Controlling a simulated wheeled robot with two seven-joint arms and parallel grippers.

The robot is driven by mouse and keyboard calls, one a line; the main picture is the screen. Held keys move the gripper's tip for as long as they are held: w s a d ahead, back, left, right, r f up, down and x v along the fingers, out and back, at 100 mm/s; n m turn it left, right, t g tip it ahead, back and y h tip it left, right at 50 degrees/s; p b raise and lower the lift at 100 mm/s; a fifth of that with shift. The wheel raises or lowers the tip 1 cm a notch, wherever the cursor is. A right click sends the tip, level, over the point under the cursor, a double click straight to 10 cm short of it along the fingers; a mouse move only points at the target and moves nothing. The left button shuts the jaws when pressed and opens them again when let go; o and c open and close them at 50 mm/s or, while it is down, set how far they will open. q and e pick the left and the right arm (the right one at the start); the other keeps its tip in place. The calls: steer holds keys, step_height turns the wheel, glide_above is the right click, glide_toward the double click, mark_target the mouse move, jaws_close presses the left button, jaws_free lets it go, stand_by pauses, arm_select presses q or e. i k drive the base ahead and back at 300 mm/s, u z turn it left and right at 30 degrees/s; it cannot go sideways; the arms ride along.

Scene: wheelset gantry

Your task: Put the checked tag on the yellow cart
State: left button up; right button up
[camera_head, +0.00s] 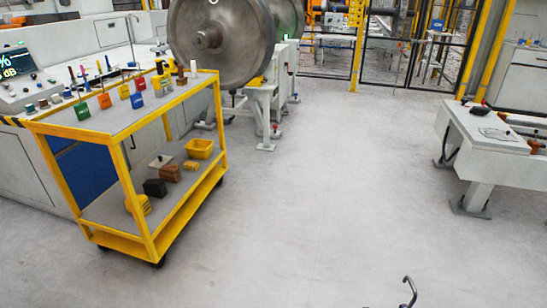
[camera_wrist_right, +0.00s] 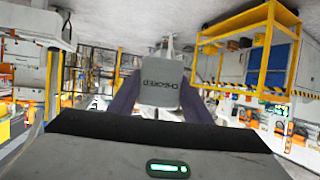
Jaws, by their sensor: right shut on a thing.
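The checked tag (camera_wrist_right: 161,84) is a grey plate with dark lettering, upside down in the right wrist view. My right gripper (camera_wrist_right: 160,100) is shut on it, one finger at each side. In the head view only a thin bent metal hook (camera_head: 409,291) shows at the bottom edge, probably the tag's; the gripper itself is out of that frame. The yellow cart (camera_head: 130,243) stands at the left in the head view, well apart from the hook. It also shows inverted in the right wrist view (camera_wrist_right: 266,45). My left gripper is not in view.
The cart's top holds several coloured tags, including a green one (camera_head: 83,111), and small tools. Its lower shelf holds a yellow bin (camera_head: 199,149) and blocks. A large wheel (camera_head: 222,38) stands behind. A white bench (camera_head: 490,140) is at right. The middle floor is clear.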

mark_target(115, 121)
steer(key=z, duration=0.15)
steer(key=i, duration=1.95)
steer(key=u, duration=0.5)
